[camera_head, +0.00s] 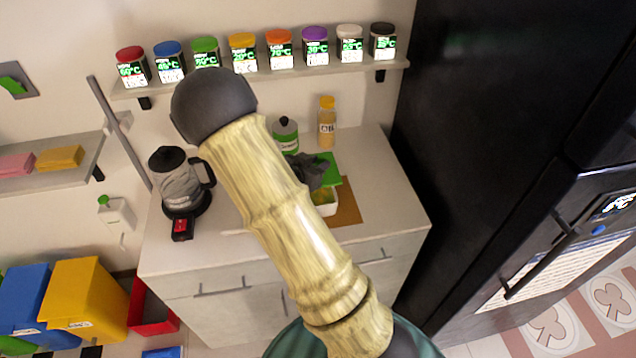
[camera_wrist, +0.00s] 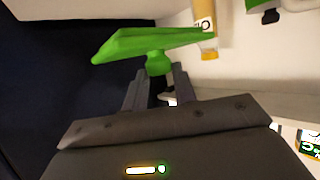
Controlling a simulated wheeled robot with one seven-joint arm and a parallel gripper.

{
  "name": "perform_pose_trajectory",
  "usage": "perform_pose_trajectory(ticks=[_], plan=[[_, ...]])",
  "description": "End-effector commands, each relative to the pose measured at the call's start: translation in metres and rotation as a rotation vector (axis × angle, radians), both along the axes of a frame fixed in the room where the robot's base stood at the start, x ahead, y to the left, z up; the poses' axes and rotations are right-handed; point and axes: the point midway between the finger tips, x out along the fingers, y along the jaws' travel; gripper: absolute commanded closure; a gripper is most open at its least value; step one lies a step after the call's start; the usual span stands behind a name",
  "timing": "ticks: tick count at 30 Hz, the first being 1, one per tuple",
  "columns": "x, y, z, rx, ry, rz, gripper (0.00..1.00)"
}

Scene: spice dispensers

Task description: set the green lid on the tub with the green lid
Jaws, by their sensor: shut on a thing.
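The green lid (camera_head: 331,168) is a flat square plate, and it shows in the wrist view (camera_wrist: 150,43) with a round green knob. My gripper (camera_head: 317,177) is shut on the knob, and in the wrist view its fingers (camera_wrist: 157,82) stand on both sides of the knob's base. The lid looks tilted in the head view. The white tub (camera_head: 330,209) stands open on the counter, with yellow-green contents showing. The lid and gripper are above its far side and hide part of it. I cannot tell whether lid and tub touch.
The tub is by a brown board (camera_head: 347,210) on the counter (camera_head: 385,185). Behind are a green-banded jar (camera_head: 284,135) and a yellow-capped bottle (camera_head: 327,122). A coffee press (camera_head: 180,180) stands left. A shelf (camera_head: 280,74) holds several spice dispensers. A black fridge (camera_head: 450,130) bounds the right.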

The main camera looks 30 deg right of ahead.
Motion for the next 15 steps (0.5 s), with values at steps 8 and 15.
perform_pose_trajectory(ticks=[8,15], plan=[[0.001,0.0,-0.024,0.0,-0.003,0.001,0.95],[0.001,0.0,-0.025,0.0,-0.002,0.001,0.95]])
